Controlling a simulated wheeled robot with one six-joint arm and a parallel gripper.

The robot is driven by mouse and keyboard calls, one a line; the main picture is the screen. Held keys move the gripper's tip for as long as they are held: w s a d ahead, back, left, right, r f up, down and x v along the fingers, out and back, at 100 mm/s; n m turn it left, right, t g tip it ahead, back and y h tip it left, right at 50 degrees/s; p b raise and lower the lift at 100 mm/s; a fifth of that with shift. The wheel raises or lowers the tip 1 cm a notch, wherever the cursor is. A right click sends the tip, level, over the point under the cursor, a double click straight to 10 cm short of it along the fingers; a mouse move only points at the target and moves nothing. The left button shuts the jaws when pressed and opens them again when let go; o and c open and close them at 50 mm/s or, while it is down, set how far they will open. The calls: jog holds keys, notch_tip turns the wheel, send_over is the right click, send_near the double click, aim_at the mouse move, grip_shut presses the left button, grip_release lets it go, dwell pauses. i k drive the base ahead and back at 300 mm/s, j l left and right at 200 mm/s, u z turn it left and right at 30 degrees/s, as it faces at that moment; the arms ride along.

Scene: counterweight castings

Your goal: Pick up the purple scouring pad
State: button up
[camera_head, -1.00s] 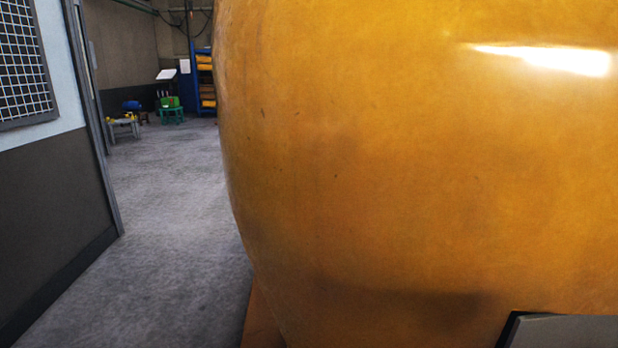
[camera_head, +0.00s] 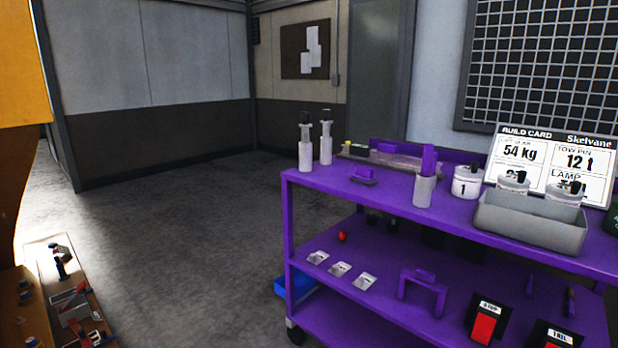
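A purple cart (camera_head: 325,192) with shelves stands at the right. Several purple things are on it, and I cannot tell for sure which is the scouring pad. A small purple piece (camera_head: 363,173) lies near the left part of the top. A purple block (camera_head: 388,147) lies in a shallow tray (camera_head: 410,163) behind it. A purple upright piece (camera_head: 429,158) stands in a grey cup (camera_head: 424,191). A purple piece (camera_head: 424,275) sits on a purple arch-shaped stand (camera_head: 441,300) on the shelf below. My gripper is not in view.
Two white bottles (camera_head: 305,150), a white pot (camera_head: 467,182) and a grey bin (camera_head: 528,228) stand on the cart, with a build card (camera_head: 553,163) behind. A wooden surface with tools (camera_head: 43,262) is at lower left. Grey floor (camera_head: 190,225) between is clear.

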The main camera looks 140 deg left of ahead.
aim_at(363, 175)
jog(key=u, duration=0.45)
jog(key=l+u, duration=0.15)
jog(key=u, duration=0.8)
jog(key=l+u, duration=0.1)
jog(key=u, duration=0.35)
jog(key=i+j+u, duration=0.1)
jog(key=u, duration=0.35)
jog(key=i+j+u, duration=0.15)
jog(key=u, duration=0.3)
jog(key=i+j+u, duration=0.15)
jog(key=u, duration=0.3)
jog(key=i+j+u, duration=0.1)
jog(key=u, duration=0.35)
